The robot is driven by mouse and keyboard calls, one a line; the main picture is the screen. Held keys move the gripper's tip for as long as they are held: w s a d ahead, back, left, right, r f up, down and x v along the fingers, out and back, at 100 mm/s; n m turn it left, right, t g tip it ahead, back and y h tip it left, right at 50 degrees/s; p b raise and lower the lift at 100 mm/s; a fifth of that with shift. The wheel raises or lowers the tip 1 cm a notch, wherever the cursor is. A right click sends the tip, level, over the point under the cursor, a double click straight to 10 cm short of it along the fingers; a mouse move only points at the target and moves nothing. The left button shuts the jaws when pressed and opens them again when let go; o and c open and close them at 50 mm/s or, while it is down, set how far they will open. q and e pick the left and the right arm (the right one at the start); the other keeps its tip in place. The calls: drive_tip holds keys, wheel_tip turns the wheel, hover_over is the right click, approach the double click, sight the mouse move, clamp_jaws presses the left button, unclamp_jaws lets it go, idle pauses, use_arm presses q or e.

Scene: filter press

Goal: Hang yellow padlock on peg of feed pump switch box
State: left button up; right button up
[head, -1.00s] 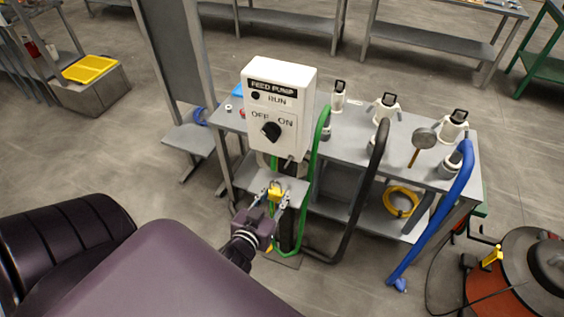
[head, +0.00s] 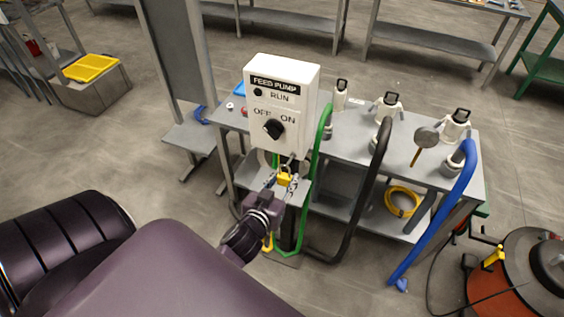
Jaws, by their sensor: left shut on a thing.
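The white feed pump switch box (head: 283,98) stands on a post, with a black knob (head: 273,129) between OFF and ON. The peg is a small part at the box's lower edge (head: 291,161), hard to make out. My left gripper (head: 281,184) is just below the box, shut on the yellow padlock (head: 285,177). The padlock is upright, shackle up, close under the box's lower edge. I cannot tell whether the shackle touches the peg. My right gripper is not in view.
A small grey shelf (head: 297,192) is on the post below.

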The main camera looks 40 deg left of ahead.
use_arm(q)
drive_tip(key=shift+w+a, duration=0.25)
drive_tip(key=shift+w, duration=0.85)
drive_tip(key=shift+f+b+x, duration=0.25)
drive_tip(key=shift+b+x, duration=0.4)
drive_tip(key=shift+x, duration=0.8)
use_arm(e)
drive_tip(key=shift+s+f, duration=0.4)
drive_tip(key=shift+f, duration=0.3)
use_arm(q)
drive_tip(key=shift+s, duration=0.1)
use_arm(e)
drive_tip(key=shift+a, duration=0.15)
